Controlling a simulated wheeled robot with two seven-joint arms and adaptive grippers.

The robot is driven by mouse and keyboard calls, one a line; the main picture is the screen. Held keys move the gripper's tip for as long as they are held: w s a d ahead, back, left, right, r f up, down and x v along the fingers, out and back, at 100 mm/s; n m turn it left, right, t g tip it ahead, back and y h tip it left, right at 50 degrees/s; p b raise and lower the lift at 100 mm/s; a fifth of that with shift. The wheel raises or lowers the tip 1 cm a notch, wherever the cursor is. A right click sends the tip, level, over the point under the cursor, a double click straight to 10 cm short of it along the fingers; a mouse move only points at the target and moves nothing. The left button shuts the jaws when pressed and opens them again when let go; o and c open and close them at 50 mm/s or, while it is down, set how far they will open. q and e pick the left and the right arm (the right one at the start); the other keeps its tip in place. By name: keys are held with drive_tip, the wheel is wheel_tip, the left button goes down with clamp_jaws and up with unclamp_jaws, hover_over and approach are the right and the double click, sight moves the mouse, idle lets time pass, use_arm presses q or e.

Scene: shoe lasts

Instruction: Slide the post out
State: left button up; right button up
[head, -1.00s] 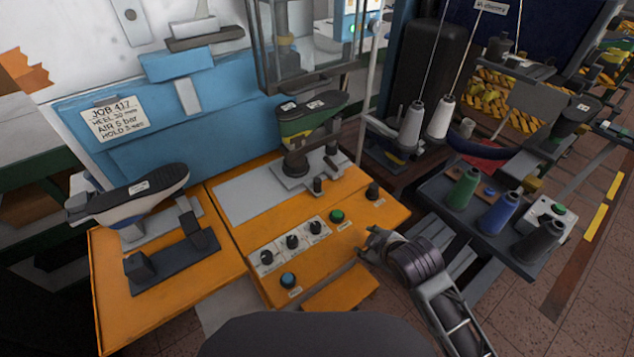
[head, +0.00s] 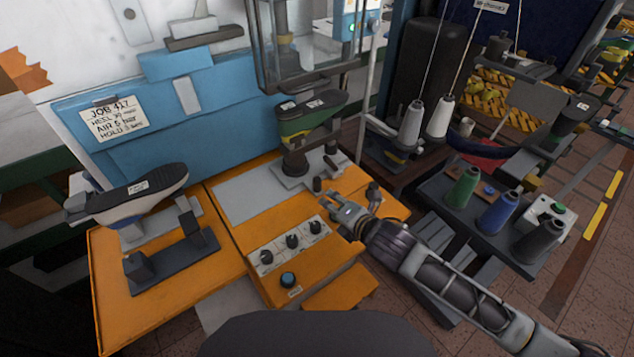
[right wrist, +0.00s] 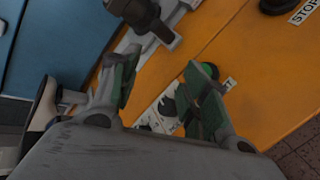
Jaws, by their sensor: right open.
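The dark post (head: 294,162) stands on a grey sliding base (head: 300,180) on the orange bench, with a green-and-black shoe last (head: 310,117) on top. A short dark knob (head: 317,184) stands at the base's front. My right gripper (head: 343,211) is open and empty, over the orange panel just in front of and right of the knob, apart from it. In the right wrist view, its green-padded fingers (right wrist: 163,70) are spread, and the dark knob (right wrist: 166,37) lies beyond them near the gap. My left gripper is not in view.
Another shoe last (head: 135,197) stands at the left. Dials (head: 292,241) and a blue button (head: 288,279) line the front panel. Thread cones (head: 497,211) stand on a tray at the right.

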sight(319, 183)
drive_tip(key=w+n, duration=0.1)
drive_tip(key=n, duration=0.2)
drive_tip(key=n+y, duration=0.1)
drive_tip(key=n, duration=0.2)
drive_tip(key=w+n, duration=0.1)
drive_tip(key=n, duration=0.3)
drive_tip(key=shift+w+d+r+y, duration=0.1)
drive_tip(key=shift+w+d+y, duration=0.25)
drive_tip(key=shift+y, duration=0.05)
drive_tip(key=d+n, duration=0.1)
drive_tip(key=n, duration=0.1)
drive_tip(key=w+n, duration=0.1)
drive_tip(key=n, duration=0.1)
drive_tip(key=shift+w+d+f+y, duration=0.1)
drive_tip(key=shift+d+f+y, duration=0.1)
drive_tip(key=shift+d+y, duration=0.15)
drive_tip(key=shift+x, duration=6.85)
drive_tip(key=shift+f, duration=0.1)
clamp_jaws()
